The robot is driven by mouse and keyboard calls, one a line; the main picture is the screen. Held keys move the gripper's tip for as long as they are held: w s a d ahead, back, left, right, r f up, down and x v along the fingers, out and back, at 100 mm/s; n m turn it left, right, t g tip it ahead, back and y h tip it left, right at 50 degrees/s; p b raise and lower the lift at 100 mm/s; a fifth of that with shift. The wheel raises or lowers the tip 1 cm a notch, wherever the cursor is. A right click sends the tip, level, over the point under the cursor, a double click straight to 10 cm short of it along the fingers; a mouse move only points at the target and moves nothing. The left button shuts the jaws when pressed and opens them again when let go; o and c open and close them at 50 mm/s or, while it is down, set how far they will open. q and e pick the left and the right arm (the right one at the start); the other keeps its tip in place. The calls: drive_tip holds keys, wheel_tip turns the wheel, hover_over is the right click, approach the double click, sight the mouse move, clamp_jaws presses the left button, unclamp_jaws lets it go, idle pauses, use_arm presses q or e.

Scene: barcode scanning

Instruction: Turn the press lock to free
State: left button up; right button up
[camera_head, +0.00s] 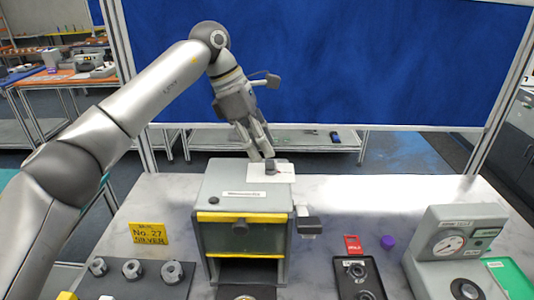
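A grey box-shaped press (212,187) with yellow bars on its front stands on the marble-look table. On its top is a white plate (284,173) with a small dark knob (271,167), which looks like the lock. My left gripper (262,153) reaches down from above, its fingertips just over and behind the knob. Whether they touch the knob I cannot tell. Its fingers look close together, but the gap is unclear. The text on the plate is too small to read. My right gripper is not in view.
A grey block (309,226) sticks out at the press's right side. A yellow sign (148,234) and several grey round parts stand at left. A black device (359,278), purple cap (388,242) and gauge machine (455,245) are at right. The table's back right is clear.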

sight(270, 161)
use_arm(q)
drive_tip(key=x, duration=0.3)
drive_tip(key=shift+w+d+f+p, duration=0.15)
drive_tip(key=shift+d+p, duration=0.15)
drive_tip(key=shift+p, duration=0.1)
drive_tip(key=shift+f, duration=0.25)
clamp_jaws()
